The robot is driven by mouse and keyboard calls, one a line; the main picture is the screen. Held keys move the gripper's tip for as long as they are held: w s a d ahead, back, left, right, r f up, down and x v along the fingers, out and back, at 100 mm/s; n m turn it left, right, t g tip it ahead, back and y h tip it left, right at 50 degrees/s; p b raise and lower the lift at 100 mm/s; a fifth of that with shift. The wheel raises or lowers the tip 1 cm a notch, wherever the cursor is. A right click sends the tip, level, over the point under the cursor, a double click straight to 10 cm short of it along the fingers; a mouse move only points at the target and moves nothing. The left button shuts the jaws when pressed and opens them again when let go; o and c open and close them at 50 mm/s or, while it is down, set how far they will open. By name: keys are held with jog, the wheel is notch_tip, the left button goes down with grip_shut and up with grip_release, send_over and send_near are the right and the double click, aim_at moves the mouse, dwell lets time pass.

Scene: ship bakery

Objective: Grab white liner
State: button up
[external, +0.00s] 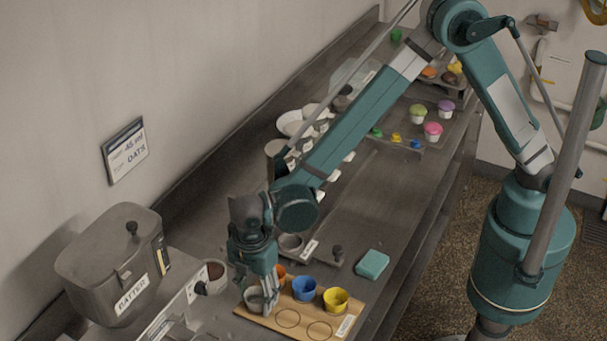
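A white liner (255,300), greyish in this light, sits at the left end of a wooden board (265,318) in the external view. My gripper (262,298) points down over it, with its fingers at the liner. The fingers hide part of the liner, and I cannot tell whether they are closed on it. An orange liner (280,271) is partly hidden behind the gripper. A blue liner (304,288) and a yellow liner (336,299) stand to the right on the same board.
A batter bin (112,265) and a cup of brown contents (213,277) stand to the left. Several cupcakes, including a pink one (433,130), stand farther back. Empty marked circles (288,318) show on the board's front.

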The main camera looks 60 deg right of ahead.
jog(key=shift+c, duration=1)
jog(key=shift+r, duration=0.1)
notch_tip(320, 180, up, 10)
